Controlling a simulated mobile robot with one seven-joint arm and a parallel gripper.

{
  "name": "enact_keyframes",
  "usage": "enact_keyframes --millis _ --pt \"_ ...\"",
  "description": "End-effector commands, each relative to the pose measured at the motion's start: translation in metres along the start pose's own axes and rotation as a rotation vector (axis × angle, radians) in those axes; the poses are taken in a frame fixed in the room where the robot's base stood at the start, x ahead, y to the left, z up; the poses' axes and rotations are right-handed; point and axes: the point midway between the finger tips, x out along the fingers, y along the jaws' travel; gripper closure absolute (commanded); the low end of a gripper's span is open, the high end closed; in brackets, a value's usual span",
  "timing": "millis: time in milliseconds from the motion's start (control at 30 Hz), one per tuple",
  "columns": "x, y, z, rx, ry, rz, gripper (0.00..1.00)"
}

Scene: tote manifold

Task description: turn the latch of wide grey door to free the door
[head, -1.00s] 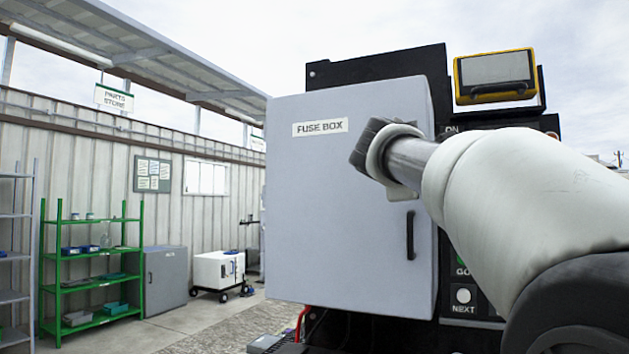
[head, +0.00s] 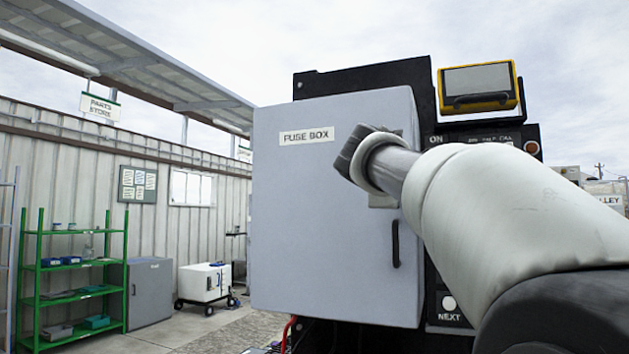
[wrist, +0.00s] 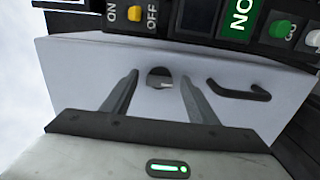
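The wide grey door (head: 310,220), labelled FUSE BOX, stands upright and looks closed in the head view. In the wrist view the grey door (wrist: 85,75) fills the middle. Its latch (wrist: 160,72), a small dark round piece with a light part, shows between my fingers. My gripper (wrist: 160,80) is open, one finger on each side of the latch. I cannot tell whether the fingers touch the door. In the head view my arm hides the latch and the fingers. The black door handle (head: 395,243) is below my arm; it also shows in the wrist view (wrist: 238,90).
A control panel with a NEXT button (head: 448,303) and a yellow-framed screen (head: 478,84) is beside the door on the right. To the left are a green shelf (head: 75,285), a grey cabinet (head: 150,293) and a white wheeled box (head: 203,283). Floor there is partly clear.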

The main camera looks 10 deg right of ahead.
Motion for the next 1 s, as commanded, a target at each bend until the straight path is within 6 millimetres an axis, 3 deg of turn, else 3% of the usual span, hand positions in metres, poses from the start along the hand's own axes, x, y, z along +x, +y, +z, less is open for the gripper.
enact_keyframes --millis 367,467,1000 --pt "-0.009 0.0 0.0 -0.001 0.001 0.001 0.47" --pt "-0.025 0.0 0.0 -0.001 0.003 0.002 0.47" --pt "-0.148 0.0 0.0 -0.001 0.001 0.002 0.47"
